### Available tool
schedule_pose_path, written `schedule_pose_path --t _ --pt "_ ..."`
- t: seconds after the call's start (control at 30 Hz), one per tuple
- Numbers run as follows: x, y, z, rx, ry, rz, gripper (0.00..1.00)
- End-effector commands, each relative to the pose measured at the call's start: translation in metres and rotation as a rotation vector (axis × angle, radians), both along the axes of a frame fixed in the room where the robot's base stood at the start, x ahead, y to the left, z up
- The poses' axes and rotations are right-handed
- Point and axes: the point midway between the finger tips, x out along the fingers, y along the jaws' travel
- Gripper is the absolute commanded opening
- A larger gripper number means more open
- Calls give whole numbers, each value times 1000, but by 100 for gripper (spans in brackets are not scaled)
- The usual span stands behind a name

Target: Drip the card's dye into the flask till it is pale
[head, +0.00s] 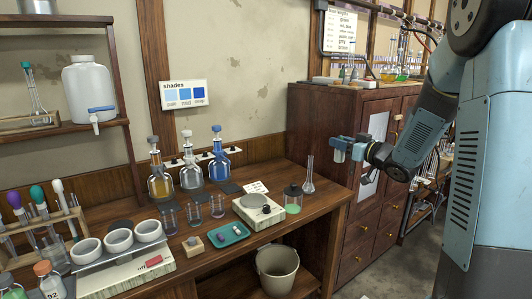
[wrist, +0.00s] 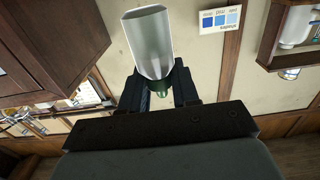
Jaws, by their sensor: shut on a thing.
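My gripper (head: 345,148) is raised in front of the dark wooden cabinet, right of the bench. It is shut on a pale grey cylinder (head: 339,155), which fills the jaws in the wrist view (wrist: 149,45); a green part shows between the fingers. I cannot tell exactly what it is. A shades card (head: 184,94) on the wall shows pale, mid and deep blue. A small white card (head: 256,187) lies at the balance. A clear long-necked flask (head: 309,178) stands at the bench's right end. Flasks with yellow (head: 389,74) and green liquid stand on the cabinet top; which one is meant is unclear.
Yellow (head: 160,182), clear (head: 190,175) and blue (head: 219,165) stoppered bottles stand at the back of the bench. A balance (head: 259,213), a teal tray (head: 229,234) and a lidded green jar (head: 293,203) are in front. A bucket (head: 278,272) sits below. Droppers stand at left.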

Motion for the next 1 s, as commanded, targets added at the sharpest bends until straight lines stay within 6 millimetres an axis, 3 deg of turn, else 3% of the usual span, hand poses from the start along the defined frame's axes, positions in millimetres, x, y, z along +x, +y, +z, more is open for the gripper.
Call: schedule_pose_path --t 0.27,0.47,0.67,1.0 --pt "10 3 -20 1 2 -18 17" --pt "22 7 -46 1 4 -46 17" --pt "36 12 -89 2 8 -102 17" --pt "49 14 -176 -1 7 -257 17"
